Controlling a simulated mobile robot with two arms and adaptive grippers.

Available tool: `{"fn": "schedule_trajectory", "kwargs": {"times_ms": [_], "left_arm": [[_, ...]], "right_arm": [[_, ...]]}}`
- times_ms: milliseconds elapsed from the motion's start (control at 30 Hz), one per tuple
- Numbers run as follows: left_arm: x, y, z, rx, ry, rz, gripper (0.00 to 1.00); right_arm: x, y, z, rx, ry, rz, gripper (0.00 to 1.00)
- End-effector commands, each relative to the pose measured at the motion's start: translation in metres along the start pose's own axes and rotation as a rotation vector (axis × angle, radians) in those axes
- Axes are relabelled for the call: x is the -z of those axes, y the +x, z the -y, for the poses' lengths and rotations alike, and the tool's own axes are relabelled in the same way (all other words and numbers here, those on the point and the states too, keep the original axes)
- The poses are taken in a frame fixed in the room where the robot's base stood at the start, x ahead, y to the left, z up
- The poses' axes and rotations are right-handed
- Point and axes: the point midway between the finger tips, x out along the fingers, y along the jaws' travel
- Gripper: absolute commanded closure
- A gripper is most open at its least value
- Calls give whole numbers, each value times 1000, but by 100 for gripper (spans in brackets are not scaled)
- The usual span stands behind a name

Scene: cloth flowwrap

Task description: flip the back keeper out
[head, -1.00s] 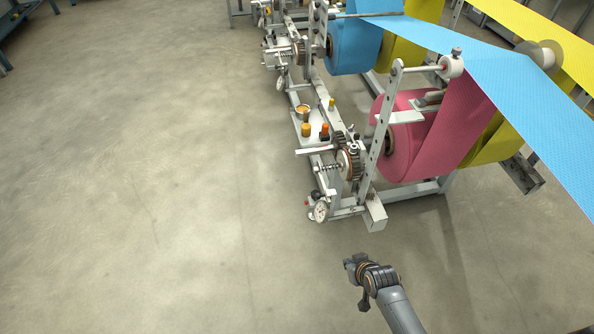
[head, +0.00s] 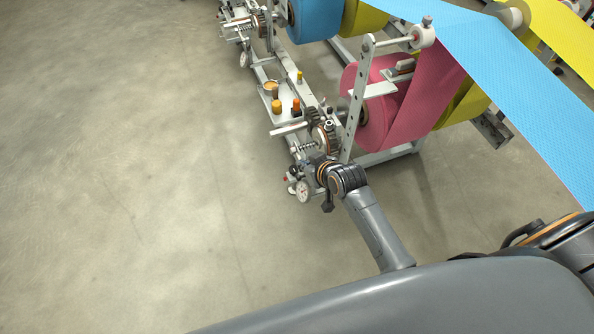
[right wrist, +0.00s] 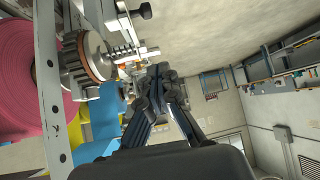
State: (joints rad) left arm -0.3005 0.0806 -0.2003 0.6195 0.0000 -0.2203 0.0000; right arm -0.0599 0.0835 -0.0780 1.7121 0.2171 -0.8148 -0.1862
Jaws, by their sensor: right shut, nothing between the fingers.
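My right gripper (head: 316,170) is at the near end of the roll stand, beside the gear and spring assembly (head: 325,138). In the right wrist view its fingers (right wrist: 160,73) are together with nothing between them. The same gear (right wrist: 87,60) shows there to the left of the fingers, with a spring and rod (right wrist: 124,54) next to it. I cannot tell which small part is the back keeper; the gripper covers some of the fittings at this end. The pink roll (head: 368,122) hangs behind a perforated upright (head: 354,105). My left gripper is not in view.
A round dial (head: 303,192) sits just left of the gripper. Orange-capped containers (head: 277,106) stand on the stand's ledge. A blue roll (head: 315,20) and another gear unit (head: 260,23) are farther back. The concrete floor (head: 130,150) on the left is clear.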

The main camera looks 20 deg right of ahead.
Motion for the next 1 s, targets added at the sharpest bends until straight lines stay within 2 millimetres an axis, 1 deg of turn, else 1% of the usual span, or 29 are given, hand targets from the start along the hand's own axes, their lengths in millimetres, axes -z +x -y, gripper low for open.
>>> {"fn": "schedule_trajectory", "kwargs": {"times_ms": [167,500,600,633,733,900,1000], "left_arm": [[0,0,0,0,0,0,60],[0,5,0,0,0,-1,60],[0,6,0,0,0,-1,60],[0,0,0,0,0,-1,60],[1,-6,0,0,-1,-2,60],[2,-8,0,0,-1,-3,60],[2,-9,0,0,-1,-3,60]], "right_arm": [[0,26,0,1,1,0,100],[0,84,0,1,1,0,100],[0,97,1,1,2,0,100],[-8,90,1,1,2,6,100],[-22,83,0,0,1,4,100],[-35,79,0,0,-1,2,100],[-37,78,0,-1,-1,0,100]]}}
